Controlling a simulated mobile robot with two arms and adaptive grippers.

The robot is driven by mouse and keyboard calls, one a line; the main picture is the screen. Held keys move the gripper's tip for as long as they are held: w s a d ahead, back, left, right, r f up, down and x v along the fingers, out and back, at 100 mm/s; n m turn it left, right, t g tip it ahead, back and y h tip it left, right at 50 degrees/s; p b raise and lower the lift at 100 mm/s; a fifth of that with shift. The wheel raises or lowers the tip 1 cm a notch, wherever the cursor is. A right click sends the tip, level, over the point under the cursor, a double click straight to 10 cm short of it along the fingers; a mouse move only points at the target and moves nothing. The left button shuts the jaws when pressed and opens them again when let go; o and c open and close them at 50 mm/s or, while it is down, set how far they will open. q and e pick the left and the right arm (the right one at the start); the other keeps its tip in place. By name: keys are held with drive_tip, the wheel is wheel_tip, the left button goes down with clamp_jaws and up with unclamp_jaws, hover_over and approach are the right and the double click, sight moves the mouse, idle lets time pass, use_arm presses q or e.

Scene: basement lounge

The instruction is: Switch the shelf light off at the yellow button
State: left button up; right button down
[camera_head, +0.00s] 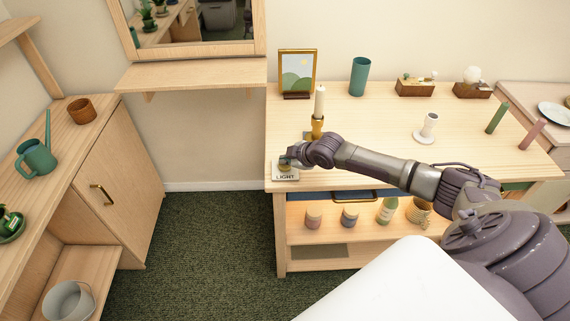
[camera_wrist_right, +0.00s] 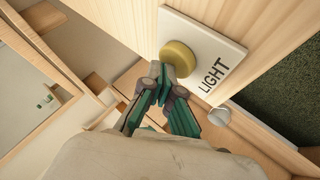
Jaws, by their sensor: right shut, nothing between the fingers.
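The yellow button (camera_wrist_right: 179,58) is round and sits on a white plate (camera_wrist_right: 213,78) marked LIGHT, shown in the right wrist view. In the head view the plate (camera_head: 286,176) lies at the front left corner of the wooden table, and my right gripper mostly hides the button. My right gripper (camera_head: 287,159) is over the plate. In the wrist view its closed fingertips (camera_wrist_right: 166,74) are empty and overlap the button's near edge; I cannot tell whether they touch it. I cannot make out the shelf light or whether it is lit. My left gripper is not in view.
A brass candlestick (camera_head: 317,126) with a white candle stands close behind my right gripper. A picture frame (camera_head: 297,72), a teal cup (camera_head: 359,76) and a white holder (camera_head: 427,127) are on the table (camera_head: 375,110). Jars and a bottle (camera_head: 387,210) stand on the shelf below.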

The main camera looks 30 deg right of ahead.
drive_tip(key=shift+f, duration=0.1)
idle(0.3)
drive_tip(key=shift+r+p, duration=0.4)
drive_tip(key=shift+p, duration=0.1)
drive_tip(key=shift+r, duration=0.1)
wheel_tip(320, 180, up, 6)
drive_tip(key=p, duration=0.5)
drive_tip(key=shift+p, duration=0.4)
